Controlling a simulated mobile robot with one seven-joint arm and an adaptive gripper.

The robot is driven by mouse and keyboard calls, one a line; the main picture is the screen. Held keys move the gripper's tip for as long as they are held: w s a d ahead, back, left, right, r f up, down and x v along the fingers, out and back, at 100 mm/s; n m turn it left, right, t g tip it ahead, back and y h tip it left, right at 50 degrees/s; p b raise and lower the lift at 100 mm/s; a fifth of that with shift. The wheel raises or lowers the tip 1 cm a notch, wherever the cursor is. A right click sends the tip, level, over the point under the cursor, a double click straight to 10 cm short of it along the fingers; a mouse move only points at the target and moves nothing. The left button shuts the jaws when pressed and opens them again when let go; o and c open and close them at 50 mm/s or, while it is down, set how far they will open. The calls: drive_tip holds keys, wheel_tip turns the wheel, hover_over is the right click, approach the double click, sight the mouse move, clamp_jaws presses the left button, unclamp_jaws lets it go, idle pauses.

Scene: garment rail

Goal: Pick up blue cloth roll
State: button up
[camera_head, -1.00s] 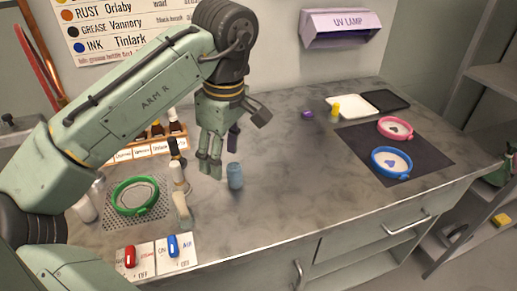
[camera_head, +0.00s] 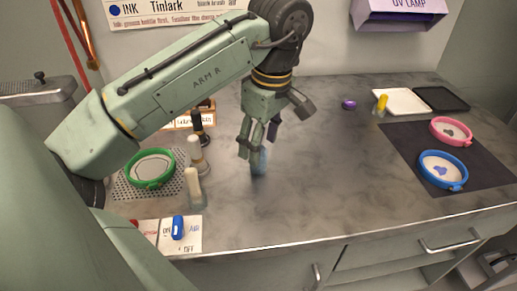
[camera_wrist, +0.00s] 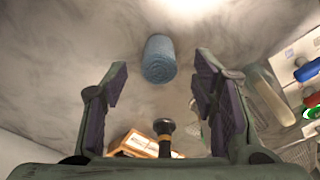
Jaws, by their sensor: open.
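The blue cloth roll (camera_head: 259,163) stands upright on the grey marbled counter in the head view, partly hidden by my gripper's fingers. It also shows in the wrist view (camera_wrist: 159,59), ahead of the fingertips and roughly midway between them. My gripper (camera_head: 262,148) points down just above and beside the roll. In the wrist view its two dark-padded fingers (camera_wrist: 160,82) are spread apart with nothing between them. I cannot tell whether a finger touches the roll.
Pale and dark bottles (camera_head: 198,155) and a green hoop (camera_head: 150,168) on a perforated mat stand to the left. A blue switch (camera_head: 178,227) is at the front left. Blue (camera_head: 443,170) and pink (camera_head: 452,131) hoops lie on a dark mat at right.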

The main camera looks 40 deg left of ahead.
drive_tip(key=f+b, duration=0.2)
drive_tip(key=f, duration=0.1)
drive_tip(key=f+b, duration=0.1)
drive_tip(key=shift+a+f, duration=0.25)
drive_tip(key=shift+a, duration=0.15)
drive_tip(key=shift+r, duration=0.1)
drive_tip(key=shift+c, duration=0.3)
drive_tip(key=c, duration=0.9)
wheel_tip(320, 180, up, 10)
drive_tip(key=p, duration=0.8)
drive_tip(key=shift+c, duration=0.2)
drive_tip(key=shift+d, duration=0.1)
